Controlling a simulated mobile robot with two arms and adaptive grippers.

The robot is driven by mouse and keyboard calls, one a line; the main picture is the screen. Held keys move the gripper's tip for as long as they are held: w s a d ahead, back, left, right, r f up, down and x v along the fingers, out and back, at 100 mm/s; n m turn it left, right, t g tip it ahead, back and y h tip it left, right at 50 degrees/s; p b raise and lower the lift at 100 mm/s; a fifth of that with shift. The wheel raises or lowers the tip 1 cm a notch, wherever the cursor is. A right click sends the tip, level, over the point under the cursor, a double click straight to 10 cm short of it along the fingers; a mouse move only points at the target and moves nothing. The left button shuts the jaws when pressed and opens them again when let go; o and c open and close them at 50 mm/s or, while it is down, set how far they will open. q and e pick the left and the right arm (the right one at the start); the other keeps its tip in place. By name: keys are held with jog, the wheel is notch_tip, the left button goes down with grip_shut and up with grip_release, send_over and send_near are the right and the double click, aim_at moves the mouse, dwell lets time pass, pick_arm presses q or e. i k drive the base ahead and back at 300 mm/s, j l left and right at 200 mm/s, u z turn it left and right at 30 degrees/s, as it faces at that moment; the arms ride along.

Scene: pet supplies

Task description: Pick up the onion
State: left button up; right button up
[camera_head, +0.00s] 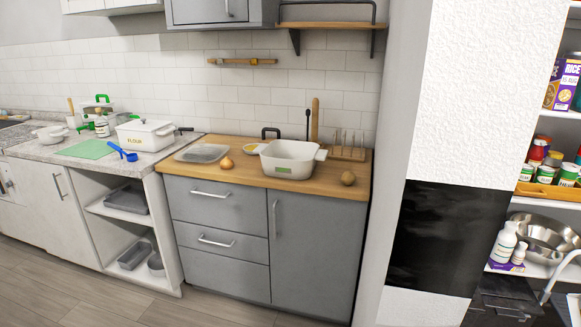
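The onion (227,163) is a small, round, orange-brown thing on the wooden countertop (270,183), near its front edge. Neither of my grippers shows in the head view.
Grey drawers (222,240) and a cabinet door are below the counter. A wall (490,90) closes off the right side, with stocked pantry shelves (545,190) beyond it. The wood floor (130,305) in front is clear.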

aim_at(226, 163)
jog(key=i, duration=0.1)
jog(key=j, duration=0.4)
jog(key=i+j, duration=0.1)
jog(key=j, duration=0.3)
jog(key=i+j, duration=1.1)
jog(key=i+j+u, duration=0.05)
